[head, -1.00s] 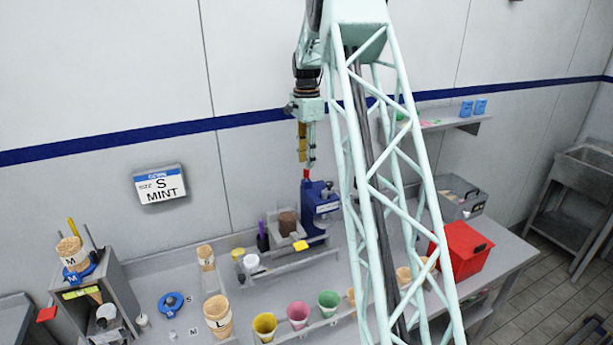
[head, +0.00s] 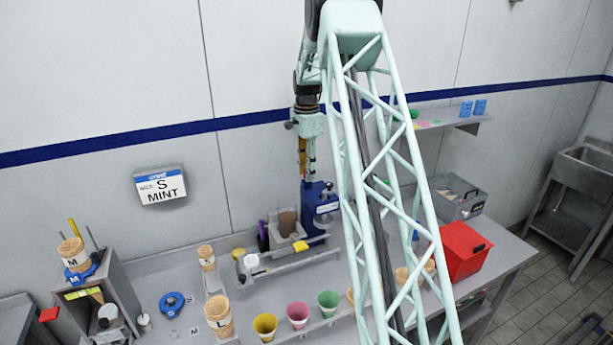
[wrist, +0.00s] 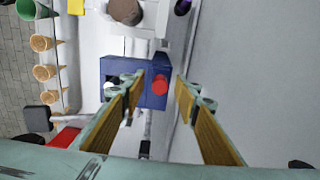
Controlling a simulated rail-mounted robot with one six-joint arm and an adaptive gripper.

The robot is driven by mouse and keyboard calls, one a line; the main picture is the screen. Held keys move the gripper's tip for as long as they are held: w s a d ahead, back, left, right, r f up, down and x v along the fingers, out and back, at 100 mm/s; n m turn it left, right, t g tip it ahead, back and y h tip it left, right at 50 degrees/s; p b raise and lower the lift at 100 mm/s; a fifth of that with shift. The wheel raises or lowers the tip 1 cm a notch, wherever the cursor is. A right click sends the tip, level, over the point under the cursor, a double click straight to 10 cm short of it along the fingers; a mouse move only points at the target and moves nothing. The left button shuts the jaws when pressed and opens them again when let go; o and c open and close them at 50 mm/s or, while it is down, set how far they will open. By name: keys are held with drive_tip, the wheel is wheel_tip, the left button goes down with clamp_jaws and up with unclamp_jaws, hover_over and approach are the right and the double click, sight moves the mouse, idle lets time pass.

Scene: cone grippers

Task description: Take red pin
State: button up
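The red pin (wrist: 160,85) stands up from the top of a blue device (wrist: 152,70), seen from above in the wrist view. In the head view the blue device (head: 322,208) stands against the back wall, and the pin is mostly hidden by my gripper. My gripper (head: 305,174) points straight down just above the device. In the wrist view its two wood-coloured fingers (wrist: 161,92) are open, one on each side of the pin, with a gap visible on both sides. Nothing is held. I cannot tell how far the tips reach down beside the pin.
A brown cup (head: 288,222) stands just left of the blue device. Yellow (head: 265,326), pink (head: 298,314) and green (head: 328,302) cones line the counter's front. A red box (head: 464,250) sits at right. The wall is close behind the device.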

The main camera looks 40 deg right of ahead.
drive_tip(key=shift+c, duration=0.5)
drive_tip(key=c, duration=0.7)
drive_tip(key=shift+r+b, duration=0.4)
drive_tip(key=shift+r, duration=1.2)
drive_tip(key=shift+s+a+r, duration=0.1)
drive_tip(key=s+a+r+b, duration=0.1)
drive_tip(key=s+a+b, duration=0.2)
drive_tip(key=s+a, duration=0.6)
drive_tip(key=shift+s+r, duration=0.25)
drive_tip(key=shift+s, duration=1.7)
